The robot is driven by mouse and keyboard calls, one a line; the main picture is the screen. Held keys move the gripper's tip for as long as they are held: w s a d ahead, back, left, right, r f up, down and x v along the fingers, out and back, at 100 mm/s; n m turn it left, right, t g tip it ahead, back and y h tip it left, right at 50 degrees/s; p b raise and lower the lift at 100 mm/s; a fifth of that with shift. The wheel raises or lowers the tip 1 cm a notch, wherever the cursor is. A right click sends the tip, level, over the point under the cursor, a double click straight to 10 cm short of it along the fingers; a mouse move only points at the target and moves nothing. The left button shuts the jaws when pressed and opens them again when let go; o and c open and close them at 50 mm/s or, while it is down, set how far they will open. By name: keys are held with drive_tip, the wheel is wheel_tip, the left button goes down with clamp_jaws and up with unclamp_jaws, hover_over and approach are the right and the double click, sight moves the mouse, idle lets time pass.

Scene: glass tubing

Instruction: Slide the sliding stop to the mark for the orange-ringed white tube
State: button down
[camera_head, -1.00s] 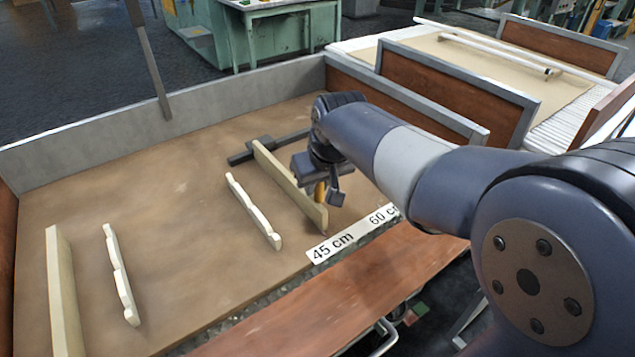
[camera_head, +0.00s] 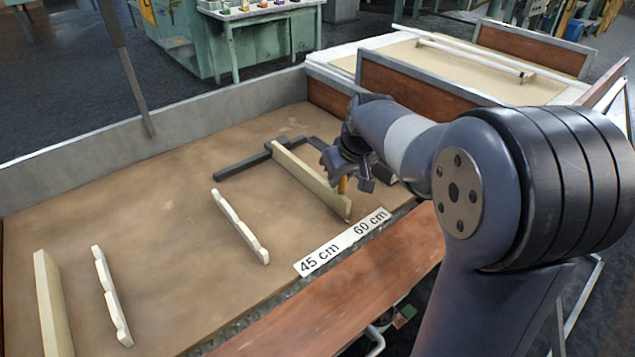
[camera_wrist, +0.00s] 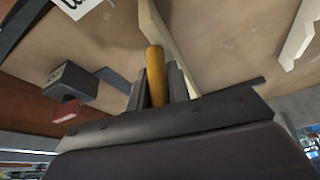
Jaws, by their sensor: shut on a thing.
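The sliding stop (camera_head: 302,174) is a long cream bar lying across the brown board, with a yellow upright handle (camera_head: 343,185) near its front end. My gripper (camera_head: 352,180) is shut on this handle. In the wrist view the yellow handle (camera_wrist: 155,74) stands between my two dark fingers, and the cream bar (camera_wrist: 166,38) runs just behind it. The white mark strip (camera_head: 342,242) reads 45 cm and 60 cm. The front end of the stop is beside the strip, past the 45 cm text and close to the 60 cm text. I see no orange-ringed tube clearly.
Two notched cream rests (camera_head: 240,226) (camera_head: 110,295) and a fixed cream bar (camera_head: 52,305) stand left on the board. A dark rail (camera_head: 240,168) lies behind the stop. A white tube (camera_head: 470,56) lies on the far right bench.

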drive_tip(key=w+d, duration=0.1)
drive_tip(key=d, duration=0.1)
drive_tip(key=w+d, duration=0.1)
drive_tip(key=shift+w+d+p, duration=0.3)
drive_tip(key=shift+d+p, duration=0.05)
drive_tip(key=c, duration=1.3)
unclamp_jaws()
drive_tip(key=p+v, duration=0.2)
drive_tip(key=v, duration=0.8)
drive_tip(key=shift+s+r, duration=0.25)
drive_tip(key=shift+r, duration=0.1)
drive_tip(key=shift+f, duration=0.1)
